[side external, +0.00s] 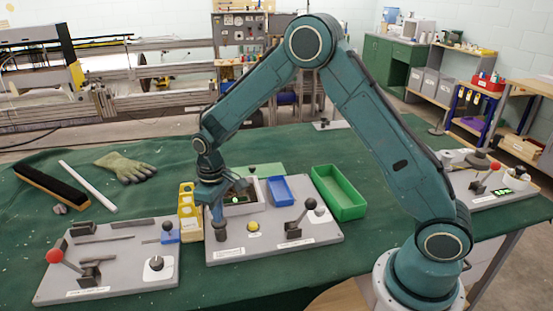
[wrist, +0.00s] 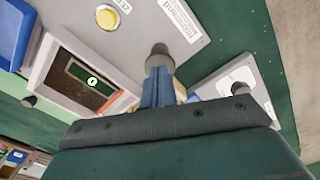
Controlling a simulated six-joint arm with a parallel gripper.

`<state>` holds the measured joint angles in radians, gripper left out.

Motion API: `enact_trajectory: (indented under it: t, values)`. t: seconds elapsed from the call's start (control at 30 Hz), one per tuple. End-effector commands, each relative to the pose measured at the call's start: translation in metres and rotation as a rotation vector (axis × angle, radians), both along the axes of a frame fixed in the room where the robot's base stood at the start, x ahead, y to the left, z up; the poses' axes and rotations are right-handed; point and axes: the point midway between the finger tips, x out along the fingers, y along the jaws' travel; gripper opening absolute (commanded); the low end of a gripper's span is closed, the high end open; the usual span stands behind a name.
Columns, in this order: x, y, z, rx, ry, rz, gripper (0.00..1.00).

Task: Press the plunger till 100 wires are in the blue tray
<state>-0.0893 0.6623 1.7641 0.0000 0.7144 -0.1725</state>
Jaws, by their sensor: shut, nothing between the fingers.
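My gripper (side external: 217,214) is shut, with its fingers pointing down over the front left part of the middle grey board (side external: 285,240). In the wrist view the closed blue fingertips (wrist: 158,78) are at a dark grey round-topped plunger (wrist: 159,56). The plunger (side external: 220,234) shows just below the fingers in the side view; I cannot tell whether they touch or how far it is pressed. The blue tray (side external: 281,190) lies on the board's back right part, and its edge shows in the wrist view (wrist: 12,38). No wires can be made out in it.
A grey box with a dark green window (wrist: 90,82) stands behind the plunger. A yellow holder (side external: 188,210) stands close left. A green bin (side external: 340,192) lies beyond the board.

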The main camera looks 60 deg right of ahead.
Motion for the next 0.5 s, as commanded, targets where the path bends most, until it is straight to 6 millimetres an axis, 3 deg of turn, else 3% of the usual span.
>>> enact_trajectory:
  t: [0.5]
  values:
    - [-0.0007, -0.0001, -0.0031, -0.001, 0.002, 0.0, 0.0]
